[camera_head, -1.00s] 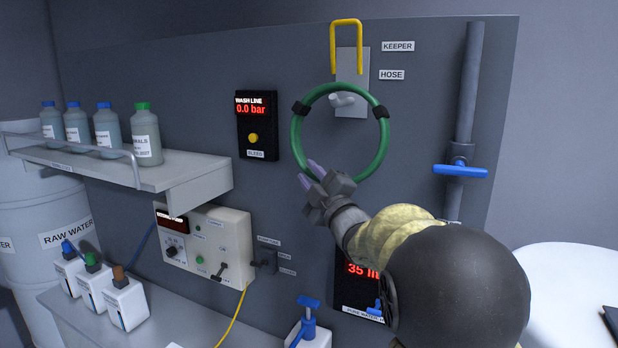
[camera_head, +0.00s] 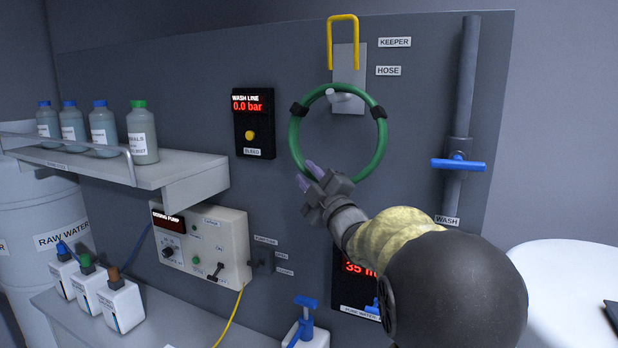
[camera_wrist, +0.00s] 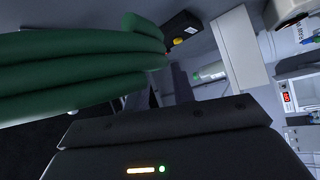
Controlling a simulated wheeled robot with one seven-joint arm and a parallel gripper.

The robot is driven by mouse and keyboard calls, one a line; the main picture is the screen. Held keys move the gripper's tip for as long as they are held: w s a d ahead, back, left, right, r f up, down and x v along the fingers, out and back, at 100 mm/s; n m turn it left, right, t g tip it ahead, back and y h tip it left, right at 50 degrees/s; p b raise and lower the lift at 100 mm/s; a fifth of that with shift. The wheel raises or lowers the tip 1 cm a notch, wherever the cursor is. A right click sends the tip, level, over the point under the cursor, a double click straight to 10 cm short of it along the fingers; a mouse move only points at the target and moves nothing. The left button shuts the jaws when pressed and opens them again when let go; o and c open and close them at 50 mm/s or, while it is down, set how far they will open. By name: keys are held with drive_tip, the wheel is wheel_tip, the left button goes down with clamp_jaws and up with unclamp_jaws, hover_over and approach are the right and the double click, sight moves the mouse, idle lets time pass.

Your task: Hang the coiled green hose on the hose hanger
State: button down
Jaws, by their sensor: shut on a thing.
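The coiled green hose (camera_head: 293,153) is a ring with two black bands, upright in front of the panel. My gripper (camera_head: 308,177) is shut on its lower left part; in the wrist view the green coils (camera_wrist: 85,75) fill the upper left, close to the fingers. The hose hanger (camera_head: 343,98) is a grey peg on a light plate under the HOSE label. In the head view the peg shows inside the ring, just below its top. I cannot tell the depth gap between ring and peg. The yellow keeper (camera_head: 343,20) stands up above the plate.
A WASH LINE display box (camera_head: 254,123) is left of the ring. A grey pipe with a blue valve handle (camera_head: 458,164) is to the right. A shelf with bottles (camera_head: 170,170) stands out at the left. The panel around the ring is mostly clear.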

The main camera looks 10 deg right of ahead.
drive_tip(key=shift+f, duration=0.15)
drive_tip(key=c, duration=1.1)
unclamp_jaws()
drive_tip(key=shift+w, duration=0.1)
drive_tip(key=b+v, duration=0.8)
drive_tip(key=v, duration=0.9)
drive_tip(key=shift+s+d+b, duration=0.15)
drive_tip(key=shift+s+b, duration=0.1)
drive_tip(key=shift+b, duration=0.1)
